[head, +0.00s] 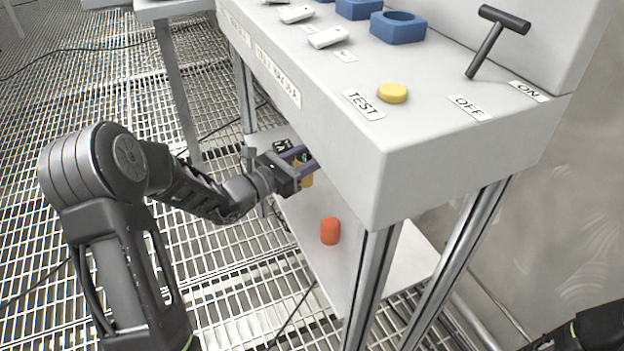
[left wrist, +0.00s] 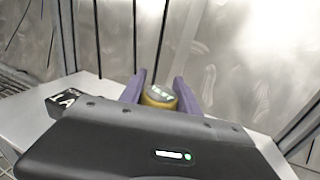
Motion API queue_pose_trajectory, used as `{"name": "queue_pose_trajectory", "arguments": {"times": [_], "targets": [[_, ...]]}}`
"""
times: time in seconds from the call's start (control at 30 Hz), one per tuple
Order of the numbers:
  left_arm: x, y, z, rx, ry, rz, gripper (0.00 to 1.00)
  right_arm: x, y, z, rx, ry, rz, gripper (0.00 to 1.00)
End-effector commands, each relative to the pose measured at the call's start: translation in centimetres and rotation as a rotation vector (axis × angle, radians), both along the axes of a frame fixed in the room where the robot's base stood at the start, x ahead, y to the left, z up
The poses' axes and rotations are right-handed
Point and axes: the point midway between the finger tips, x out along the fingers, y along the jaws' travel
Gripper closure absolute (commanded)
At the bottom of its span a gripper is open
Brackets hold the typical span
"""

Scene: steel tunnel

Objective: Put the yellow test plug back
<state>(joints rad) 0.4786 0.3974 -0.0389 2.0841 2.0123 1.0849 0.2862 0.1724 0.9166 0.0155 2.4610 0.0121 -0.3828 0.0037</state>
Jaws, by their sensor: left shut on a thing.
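My left gripper (head: 301,158) reaches under the console and is shut on the yellow test plug (head: 307,180). In the left wrist view the plug (left wrist: 159,96) sits between the two purple fingers, its lettered top facing the camera. The gripper holds it over the lower shelf (head: 322,262); I cannot tell whether the plug touches the shelf. A yellow disc (head: 393,93) lies beside the TEST label (head: 363,104) on the console top. Only a dark part of my right arm shows at the bottom right; its gripper is out of view.
An orange-red plug (head: 330,231) stands on the lower shelf, in front of my left gripper. A black block marked A (left wrist: 66,103) is on the shelf's left. The console (head: 440,150) overhangs the shelf, with a T-handle (head: 490,42) and blue sockets (head: 398,27) on top.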

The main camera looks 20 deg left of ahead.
Motion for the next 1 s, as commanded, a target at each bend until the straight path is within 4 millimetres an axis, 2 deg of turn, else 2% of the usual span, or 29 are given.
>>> {"name": "queue_pose_trajectory", "arguments": {"times": [0.33,0.6,0.67,1.0], "targets": [[0.0,0.0,-0.4,0.000,-0.001,0.000,1.00,0.1,0.0,-0.2,0.001,0.000,0.000,0.40],[0.0,0.0,-4.6,-0.001,0.000,0.000,1.00,0.4,-0.1,-2.3,0.004,-0.001,-0.002,0.40],[0.0,0.0,-5.1,0.000,-0.001,0.000,1.00,0.4,-0.2,-2.5,0.005,-0.002,-0.003,0.40],[0.0,0.0,-5.2,0.000,-0.001,0.000,1.00,0.5,-0.2,-2.3,0.005,-0.002,-0.003,0.40]]}}
